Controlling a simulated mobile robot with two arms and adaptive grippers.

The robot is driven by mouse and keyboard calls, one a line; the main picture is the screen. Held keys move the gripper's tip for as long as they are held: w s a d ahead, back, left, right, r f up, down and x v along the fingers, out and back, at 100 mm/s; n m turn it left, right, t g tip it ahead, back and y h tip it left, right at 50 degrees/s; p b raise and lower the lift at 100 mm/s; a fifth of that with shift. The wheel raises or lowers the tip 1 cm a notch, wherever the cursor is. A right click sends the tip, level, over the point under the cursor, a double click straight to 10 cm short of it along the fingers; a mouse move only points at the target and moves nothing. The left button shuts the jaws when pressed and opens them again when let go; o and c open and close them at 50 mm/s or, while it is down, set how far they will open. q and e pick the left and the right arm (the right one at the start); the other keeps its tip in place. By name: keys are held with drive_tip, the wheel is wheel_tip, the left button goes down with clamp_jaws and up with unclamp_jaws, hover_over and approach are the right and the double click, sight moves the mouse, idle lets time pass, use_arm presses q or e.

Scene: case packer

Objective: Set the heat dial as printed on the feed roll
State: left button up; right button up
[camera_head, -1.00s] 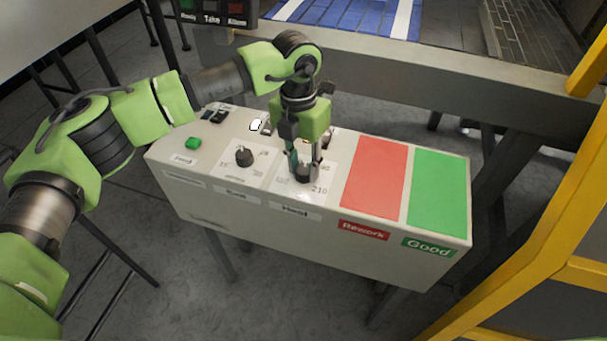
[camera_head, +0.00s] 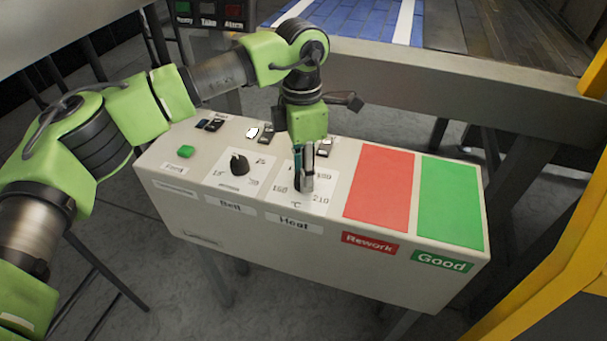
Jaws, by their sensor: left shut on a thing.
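The heat dial's white scale plate (camera_head: 288,200) lies on the control box, above the "Heat" label (camera_head: 294,223). Its numbers include 150 or 160 at left and 210 at lower right; the upper ones are small. My left gripper (camera_head: 305,188) points down over the plate and is shut on the heat dial, which is mostly hidden between the fingers. I cannot read the dial's pointer. No feed roll print can be made out. My right gripper is not in view.
The belt dial (camera_head: 239,165) and a green button (camera_head: 186,152) are to the left on the box. A red Rework pad (camera_head: 380,188) and green Good pad (camera_head: 450,203) are at the right. A grey rail (camera_head: 450,90) runs behind; a yellow frame (camera_head: 560,200) stands at right.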

use_arm(q)
drive_tip(key=shift+m, duration=0.3)
drive_tip(key=o, duration=1.1)
drive_tip(key=r, duration=1.2)
drive_tip(key=shift+w, duration=0.35)
